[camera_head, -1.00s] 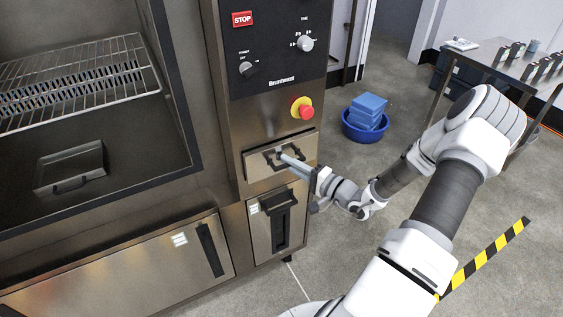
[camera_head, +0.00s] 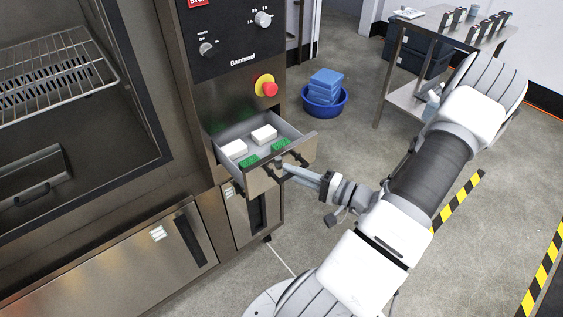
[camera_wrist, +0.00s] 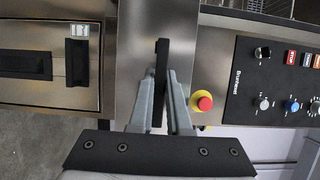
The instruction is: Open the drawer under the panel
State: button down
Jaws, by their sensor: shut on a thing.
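The drawer (camera_head: 303,150) under the black control panel (camera_head: 232,32) stands pulled out from the steel cabinet. Inside it lie white blocks (camera_head: 264,134) and green pieces (camera_head: 250,161). My gripper (camera_head: 283,166) is at the drawer's front, shut on the dark bar handle (camera_head: 299,159). In the wrist view my gripper (camera_wrist: 161,88) has its two grey fingers closed around the black handle (camera_wrist: 162,55), which runs upright in that picture. The control panel also shows in the wrist view (camera_wrist: 275,75), to the right.
A red emergency button on a yellow base (camera_head: 268,87) sits above the drawer. A lower door (camera_head: 243,215) is below it. A blue tub (camera_head: 324,100) with blue blocks stands on the floor behind. A steel table (camera_head: 430,30) stands at the back right.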

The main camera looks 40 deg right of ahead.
jog(key=shift+s, duration=0.95)
jog(key=c, duration=0.9)
grip_release()
jog(key=shift+d, duration=0.1)
jog(key=p+v, duration=0.1)
jog(key=v, duration=1.6)
jog(key=shift+s, duration=0.2)
